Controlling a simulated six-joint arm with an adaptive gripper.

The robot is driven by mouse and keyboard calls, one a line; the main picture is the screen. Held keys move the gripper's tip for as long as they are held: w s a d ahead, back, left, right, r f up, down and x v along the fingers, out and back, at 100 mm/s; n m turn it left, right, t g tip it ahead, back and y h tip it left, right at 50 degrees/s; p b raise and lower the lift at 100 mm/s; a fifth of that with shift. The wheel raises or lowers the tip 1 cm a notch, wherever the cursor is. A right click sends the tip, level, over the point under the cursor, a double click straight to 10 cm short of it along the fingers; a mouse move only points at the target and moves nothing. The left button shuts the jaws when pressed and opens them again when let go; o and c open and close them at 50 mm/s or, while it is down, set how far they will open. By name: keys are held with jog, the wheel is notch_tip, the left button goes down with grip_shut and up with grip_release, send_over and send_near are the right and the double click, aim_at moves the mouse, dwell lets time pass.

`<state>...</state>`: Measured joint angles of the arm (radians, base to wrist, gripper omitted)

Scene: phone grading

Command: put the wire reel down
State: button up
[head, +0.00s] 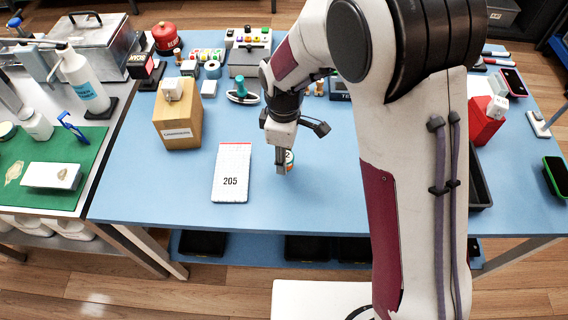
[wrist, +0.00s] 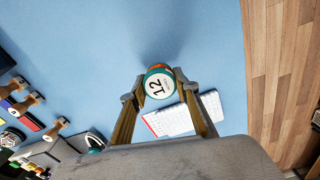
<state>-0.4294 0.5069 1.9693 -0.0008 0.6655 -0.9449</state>
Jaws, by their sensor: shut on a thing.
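The wire reel (head: 290,157) is small and round, with teal, orange and white on it. In the head view it is partly hidden behind my gripper (head: 281,167), over the middle of the blue table. In the wrist view the wire reel (wrist: 158,85) shows its white round face marked 12. There it sits between the two fingertips of my gripper (wrist: 160,90), which is shut on it. I cannot tell whether the reel touches the table or hangs just above it.
A white pad marked 205 (head: 232,180) lies left of the reel. A cardboard box (head: 178,125) stands further left. A teal-handled tool (head: 242,92) is behind. A red bin (head: 485,122) stands at the right. Bare blue table (head: 325,215) lies in front.

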jog(key=shift+f, duration=1.9)
jog(key=shift+f, duration=0.1)
jog(key=o, duration=1.2)
jog(key=shift+c, duration=0.2)
notch_tip(320, 180, up, 12)
jog(key=shift+r, duration=0.1)
